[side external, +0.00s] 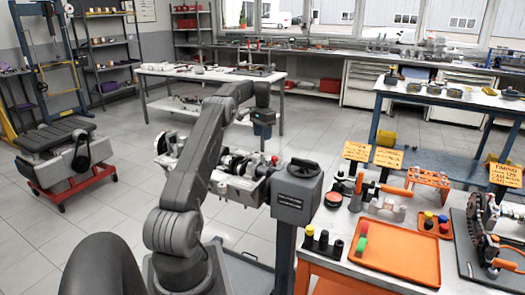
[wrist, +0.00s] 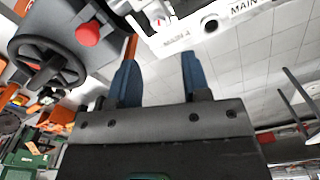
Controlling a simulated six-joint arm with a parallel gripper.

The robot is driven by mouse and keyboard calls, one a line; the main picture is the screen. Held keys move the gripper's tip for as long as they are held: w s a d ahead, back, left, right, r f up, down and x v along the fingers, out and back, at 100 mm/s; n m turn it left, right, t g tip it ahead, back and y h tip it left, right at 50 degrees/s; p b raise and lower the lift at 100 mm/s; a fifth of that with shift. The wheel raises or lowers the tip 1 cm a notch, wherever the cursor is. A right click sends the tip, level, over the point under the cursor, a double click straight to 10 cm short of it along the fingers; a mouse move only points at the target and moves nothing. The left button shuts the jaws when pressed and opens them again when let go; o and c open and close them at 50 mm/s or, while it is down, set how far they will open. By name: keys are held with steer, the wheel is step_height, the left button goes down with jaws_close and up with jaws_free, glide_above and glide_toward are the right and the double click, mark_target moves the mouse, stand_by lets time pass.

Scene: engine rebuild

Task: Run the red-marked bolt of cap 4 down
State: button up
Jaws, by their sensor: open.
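The pale engine block (side external: 238,187) sits on its stand left of the dark stand head (side external: 297,190). In the wrist view, part of a white block (wrist: 215,22) with printed labels shows at the top. Dark caps and shafts lie along the block in the side view, too small to tell which is cap 4. I cannot make out the red-marked bolt for certain. My gripper (wrist: 160,78) is open, its two blue fingers apart with nothing between them. In the side view it hangs above and beyond the block (side external: 263,130).
A red knob (wrist: 88,34) stands beside the stand's dark handwheel (wrist: 48,62), close to my gripper. At right, a bench holds an orange tray (side external: 395,250), coloured sockets and tools. Open tiled floor lies behind the block.

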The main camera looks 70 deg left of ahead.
mark_target(262, 155)
step_height(262, 155, down, 8)
steer(key=shift+r, duration=0.1)
stand_by(0.4)
jaws_close()
